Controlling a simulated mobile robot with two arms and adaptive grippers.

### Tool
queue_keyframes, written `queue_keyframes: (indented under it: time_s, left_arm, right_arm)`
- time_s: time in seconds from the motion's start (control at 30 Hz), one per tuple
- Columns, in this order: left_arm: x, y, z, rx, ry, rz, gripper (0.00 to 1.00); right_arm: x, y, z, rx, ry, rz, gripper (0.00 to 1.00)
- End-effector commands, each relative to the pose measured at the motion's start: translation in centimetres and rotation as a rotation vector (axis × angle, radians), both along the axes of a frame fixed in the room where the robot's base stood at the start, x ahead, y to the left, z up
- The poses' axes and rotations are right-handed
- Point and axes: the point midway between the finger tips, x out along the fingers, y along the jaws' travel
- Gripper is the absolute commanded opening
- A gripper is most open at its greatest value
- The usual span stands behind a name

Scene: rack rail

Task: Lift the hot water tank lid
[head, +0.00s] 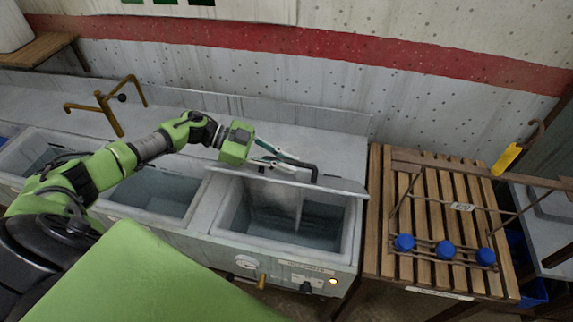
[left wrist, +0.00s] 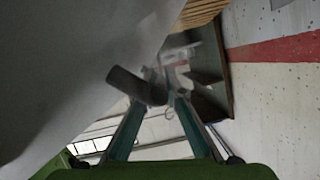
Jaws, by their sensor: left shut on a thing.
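The hot water tank (head: 290,240) is the grey basin with a dial and a lit lamp on its front. Its grey lid (head: 335,185) is raised and tilted at the back of the opening, so the inside shows. A dark bent handle (head: 314,170) is on the lid. My left gripper (head: 290,162) is shut on this handle. In the left wrist view the dark handle (left wrist: 138,86) lies at the fingertips, and the lid's grey surface (left wrist: 70,60) fills the upper left. My right gripper is not in view.
More open basins (head: 150,190) stand to the left, with a brass tap (head: 105,102) behind them. To the right is a slatted wooden table (head: 440,215) with a metal rack holding blue knobs (head: 445,250). The wall is close behind.

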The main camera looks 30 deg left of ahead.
Motion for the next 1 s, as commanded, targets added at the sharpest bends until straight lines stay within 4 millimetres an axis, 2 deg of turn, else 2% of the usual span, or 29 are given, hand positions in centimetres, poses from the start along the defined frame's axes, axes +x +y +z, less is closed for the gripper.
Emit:
queue_keyframes:
  time_s: [0.27, 0.3, 0.67, 0.77, 1.0]
  left_arm:
    - [0.0, 0.1, 0.0, 0.002, -0.001, 0.002, 0.00]
    - [0.0, 0.1, 0.0, 0.003, -0.002, 0.002, 0.18]
    - [-0.1, 0.3, 0.0, 0.003, 0.000, 0.001, 0.18]
    - [-0.4, 1.1, 0.4, 0.004, 0.000, 0.003, 0.18]
    - [-2.0, 5.3, 2.2, 0.006, 0.001, 0.004, 0.18]
  right_arm:
    - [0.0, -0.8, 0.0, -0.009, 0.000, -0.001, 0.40]
    - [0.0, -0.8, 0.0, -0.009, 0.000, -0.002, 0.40]
    - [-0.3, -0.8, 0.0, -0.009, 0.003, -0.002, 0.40]
    - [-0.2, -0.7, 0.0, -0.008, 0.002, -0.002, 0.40]
    - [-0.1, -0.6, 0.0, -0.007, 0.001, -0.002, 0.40]
